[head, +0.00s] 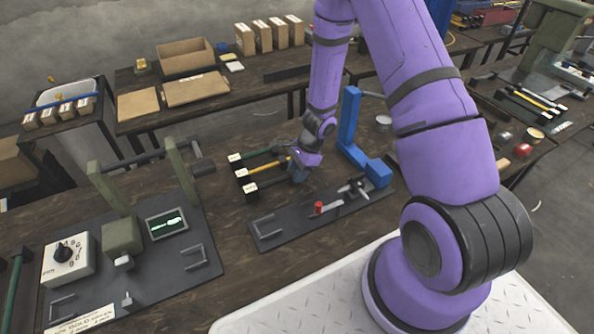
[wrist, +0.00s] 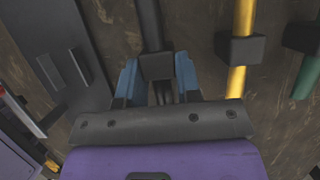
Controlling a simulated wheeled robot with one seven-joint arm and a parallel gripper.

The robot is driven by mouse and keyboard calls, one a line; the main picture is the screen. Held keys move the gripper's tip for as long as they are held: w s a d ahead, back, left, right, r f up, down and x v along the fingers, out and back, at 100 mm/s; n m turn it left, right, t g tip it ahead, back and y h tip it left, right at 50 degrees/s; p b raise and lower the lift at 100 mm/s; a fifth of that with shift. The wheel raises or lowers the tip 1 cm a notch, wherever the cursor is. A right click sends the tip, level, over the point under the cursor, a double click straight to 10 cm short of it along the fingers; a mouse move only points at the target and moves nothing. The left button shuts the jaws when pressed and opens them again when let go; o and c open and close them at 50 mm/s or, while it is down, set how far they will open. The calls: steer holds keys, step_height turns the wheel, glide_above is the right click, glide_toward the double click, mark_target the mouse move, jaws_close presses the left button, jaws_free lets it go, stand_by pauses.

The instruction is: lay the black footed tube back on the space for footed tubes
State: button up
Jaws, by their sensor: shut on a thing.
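The black footed tube (head: 272,183) lies level in the head view, in line with the yellow footed tube (head: 268,167) and the green footed tube (head: 262,151), nearest the press plate. My gripper (head: 298,175) is at its right end. In the wrist view my gripper's blue fingers (wrist: 158,78) are shut on the square black foot of the black tube (wrist: 150,25). The yellow tube (wrist: 242,15) and green tube (wrist: 306,75) are to its right, apart from it. I cannot tell whether the black tube touches the table.
White labelled blocks (head: 243,172) stand at the tubes' left ends. A dark press plate (head: 275,235) with a bracket and a red-topped part lies in front. A blue press frame (head: 352,130) rises close to the right of my gripper. A green press (head: 120,230) stands at left.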

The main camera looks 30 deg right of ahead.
steer(key=shift+f, duration=0.35)
steer(key=o, duration=1.1)
steer(key=shift+r, duration=0.1)
